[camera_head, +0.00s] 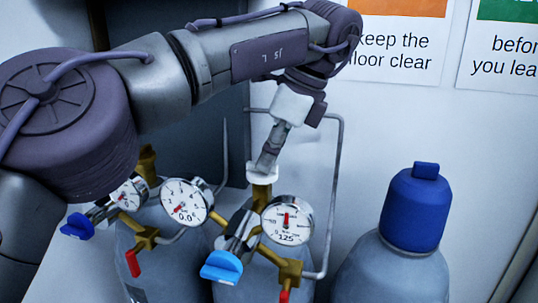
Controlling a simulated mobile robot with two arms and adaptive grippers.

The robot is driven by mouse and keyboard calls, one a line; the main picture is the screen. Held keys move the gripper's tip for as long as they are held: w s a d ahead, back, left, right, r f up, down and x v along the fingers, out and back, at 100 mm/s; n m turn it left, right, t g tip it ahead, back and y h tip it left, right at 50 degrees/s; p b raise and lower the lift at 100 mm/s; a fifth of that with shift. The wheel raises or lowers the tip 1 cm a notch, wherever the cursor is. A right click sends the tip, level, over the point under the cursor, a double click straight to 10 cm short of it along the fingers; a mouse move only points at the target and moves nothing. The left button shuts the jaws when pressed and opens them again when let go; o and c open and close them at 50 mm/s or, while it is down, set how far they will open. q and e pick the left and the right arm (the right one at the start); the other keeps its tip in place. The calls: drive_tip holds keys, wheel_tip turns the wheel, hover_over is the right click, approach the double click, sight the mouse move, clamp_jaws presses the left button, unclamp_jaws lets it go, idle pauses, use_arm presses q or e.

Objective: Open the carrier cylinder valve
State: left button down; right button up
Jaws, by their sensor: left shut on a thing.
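My left gripper (269,158) reaches down from above and is shut on a white valve knob (262,174) on top of the middle cylinder's brass valve. Its fingers are small and partly hidden by its wrist. The middle grey cylinder (262,284) bears a brass regulator with a round gauge (287,220) marked 125, needle pointing up. A blue regulator knob (222,267) sticks out at its front. No label naming the carrier cylinder can be read. My right gripper is not in view.
A left cylinder (165,268) has two gauges, one (187,202) reading 0.0, a blue knob (77,226) and a red lever (133,263). A blue-capped cylinder (415,210) stands at right. A grey pipe (335,190) runs behind the middle cylinder. Signs hang on the wall.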

use_arm(q)
drive_tip(key=c, duration=1.2)
unclamp_jaws()
